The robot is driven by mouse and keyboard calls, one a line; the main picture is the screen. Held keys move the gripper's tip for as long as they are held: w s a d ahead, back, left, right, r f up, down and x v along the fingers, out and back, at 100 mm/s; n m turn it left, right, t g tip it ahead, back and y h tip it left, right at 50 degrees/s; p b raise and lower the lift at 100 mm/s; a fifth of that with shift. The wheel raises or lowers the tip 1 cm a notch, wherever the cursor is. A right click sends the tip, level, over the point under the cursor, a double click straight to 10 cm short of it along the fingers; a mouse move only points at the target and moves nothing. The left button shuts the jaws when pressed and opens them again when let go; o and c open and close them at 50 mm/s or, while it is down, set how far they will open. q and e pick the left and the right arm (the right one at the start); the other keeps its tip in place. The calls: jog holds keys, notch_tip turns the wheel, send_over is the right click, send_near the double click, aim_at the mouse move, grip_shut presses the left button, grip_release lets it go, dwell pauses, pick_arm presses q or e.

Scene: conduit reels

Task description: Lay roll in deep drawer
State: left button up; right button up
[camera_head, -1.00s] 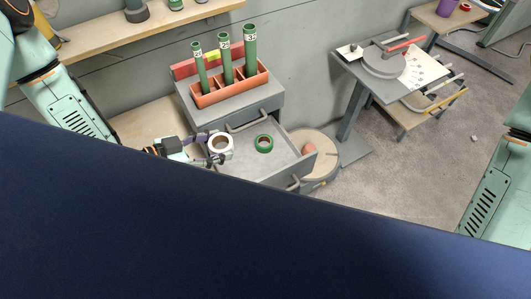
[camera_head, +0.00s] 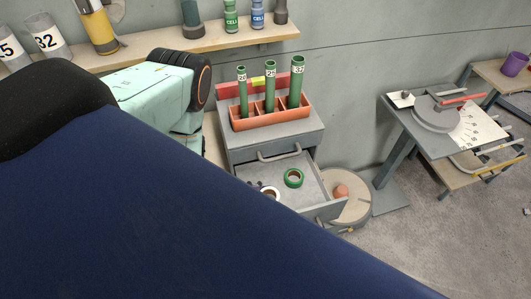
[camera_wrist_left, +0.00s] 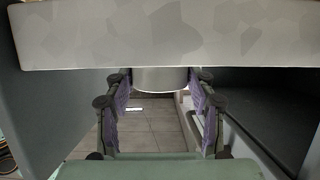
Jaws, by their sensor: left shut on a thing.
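My left gripper (camera_head: 260,187) is at the roll, mostly hidden in the head view. In the left wrist view its purple-padded fingers (camera_wrist_left: 160,82) are on both sides of the pale roll (camera_wrist_left: 160,76), shut on it. The drawer (camera_head: 318,196) is pulled out of the grey cabinet. Whether the roll touches the drawer floor, I cannot tell. My right gripper is out of view.
An orange rack (camera_head: 271,112) with green tubes stands on the cabinet. A round wooden-topped reel (camera_head: 347,204) stands right of the drawer. A broad pale surface (camera_wrist_left: 160,35) spans the top of the wrist view.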

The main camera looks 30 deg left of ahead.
pick_arm(q)
notch_tip(320, 180, down, 3)
jog(key=shift+r, duration=0.2)
jog(key=shift+f, duration=0.2)
jog(key=shift+a+r, duration=0.1)
jog(key=shift+f+b, duration=0.3)
jog(key=shift+b, duration=0.15)
jog(key=o, duration=1.2)
jog(key=shift+r, duration=0.1)
jog(key=shift+c, duration=0.2)
